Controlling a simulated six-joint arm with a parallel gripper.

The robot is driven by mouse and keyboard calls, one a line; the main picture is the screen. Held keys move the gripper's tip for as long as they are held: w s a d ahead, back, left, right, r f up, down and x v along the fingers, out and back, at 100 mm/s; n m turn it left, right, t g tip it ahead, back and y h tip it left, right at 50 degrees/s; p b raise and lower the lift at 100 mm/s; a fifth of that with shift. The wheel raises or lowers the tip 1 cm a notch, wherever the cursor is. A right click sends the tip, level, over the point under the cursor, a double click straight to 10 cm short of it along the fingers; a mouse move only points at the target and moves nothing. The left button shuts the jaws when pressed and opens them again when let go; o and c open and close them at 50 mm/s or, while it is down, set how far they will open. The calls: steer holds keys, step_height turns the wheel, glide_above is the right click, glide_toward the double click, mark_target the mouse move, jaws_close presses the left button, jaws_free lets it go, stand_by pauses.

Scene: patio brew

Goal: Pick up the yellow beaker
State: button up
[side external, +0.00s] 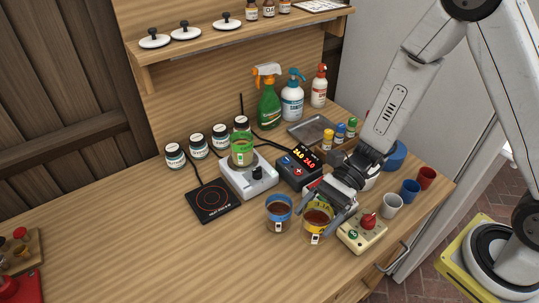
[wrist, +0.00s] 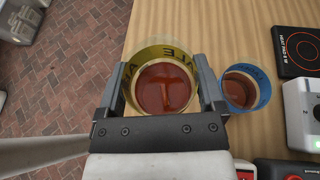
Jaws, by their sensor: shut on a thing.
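The yellow beaker (side external: 315,226) stands near the front edge of the wooden table in the side view, with reddish-brown liquid inside. It also shows in the wrist view (wrist: 160,50), seen from above with dark letters on its inner wall. My gripper (side external: 331,205) has its fingers on either side of the beaker, and in the wrist view the fingers (wrist: 165,90) press against its sides. The gripper is shut on the beaker. I cannot tell whether the beaker's base is clear of the table. The gripper partly hides the beaker's near wall.
A blue-banded beaker (side external: 279,212) with dark liquid stands just beside the yellow one. A control box with a red knob (side external: 362,230) is close on the other side. A hot plate (side external: 212,201), a stirrer holding a green beaker (side external: 242,152) and small cups (side external: 392,205) stand around.

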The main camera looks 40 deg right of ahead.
mark_target(320, 204)
steer(key=shift+r, duration=1.8)
steer(key=shift+r, duration=0.15)
steer(key=shift+w, duration=0.1)
